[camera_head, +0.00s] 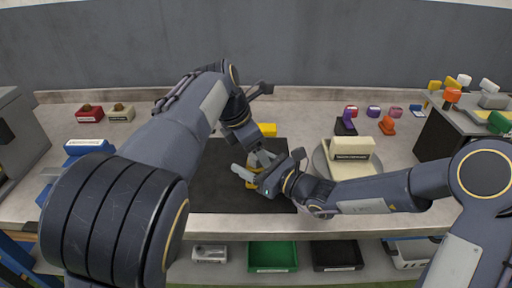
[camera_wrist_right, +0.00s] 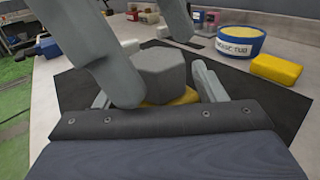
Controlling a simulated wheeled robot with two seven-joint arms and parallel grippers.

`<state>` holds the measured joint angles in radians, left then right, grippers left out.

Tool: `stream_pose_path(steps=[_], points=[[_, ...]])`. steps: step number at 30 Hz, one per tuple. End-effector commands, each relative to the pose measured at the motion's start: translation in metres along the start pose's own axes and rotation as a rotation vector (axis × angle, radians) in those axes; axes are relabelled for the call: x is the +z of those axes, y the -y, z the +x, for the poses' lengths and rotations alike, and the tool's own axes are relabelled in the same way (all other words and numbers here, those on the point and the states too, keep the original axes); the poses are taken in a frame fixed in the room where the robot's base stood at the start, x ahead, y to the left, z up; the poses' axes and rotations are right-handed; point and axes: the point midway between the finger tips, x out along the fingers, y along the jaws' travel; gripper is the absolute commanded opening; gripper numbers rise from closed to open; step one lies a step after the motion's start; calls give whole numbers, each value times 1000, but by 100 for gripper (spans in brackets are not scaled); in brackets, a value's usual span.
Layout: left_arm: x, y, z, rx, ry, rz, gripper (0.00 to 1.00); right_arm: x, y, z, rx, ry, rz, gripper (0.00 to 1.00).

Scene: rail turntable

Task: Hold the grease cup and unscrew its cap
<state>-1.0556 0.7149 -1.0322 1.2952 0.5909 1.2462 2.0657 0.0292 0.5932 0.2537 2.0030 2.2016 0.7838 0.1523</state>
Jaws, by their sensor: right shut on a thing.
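The grease cup has a yellow body (camera_wrist_right: 175,98) and a grey six-sided cap (camera_wrist_right: 163,70). In the right wrist view it sits between my right gripper's fingers (camera_wrist_right: 160,92), which are shut on the yellow body, low over the black mat. In the head view my right gripper (camera_head: 256,176) reaches in from the right, and a little yellow of the cup shows beside it. My left gripper (camera_head: 255,160) comes from above left. Its two grey fingers (camera_wrist_right: 145,50) stand apart near the cap, one at its left and one behind it; contact is unclear.
The black mat (camera_head: 205,180) covers the table's middle. A yellow block (camera_wrist_right: 277,70) and a blue grease tub (camera_wrist_right: 230,45) stand beyond the cup. A cream block (camera_head: 352,148) sits on a round turntable at right. Green (camera_head: 273,256) and black bins lie below the front edge.

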Motion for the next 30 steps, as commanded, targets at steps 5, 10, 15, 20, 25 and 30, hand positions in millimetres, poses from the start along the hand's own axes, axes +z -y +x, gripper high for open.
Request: stream_pose_path(steps=[5,10,15,20,25,30], points=[[-5,3,8,-12,-26,1,73,17,-2,3,6,41,-9,23],[0,3,-2,-14,-26,2,73,17,-2,3,5,42,-9,23],[6,3,-16,-15,-22,3,73,15,-1,3,3,39,-9,23],[13,2,-29,-13,-17,3,73,12,0,2,2,33,-7,23],[18,2,-42,-11,-16,2,73,11,0,2,2,29,-6,23],[21,1,-49,-11,-15,1,73,10,0,1,1,27,-6,23]])
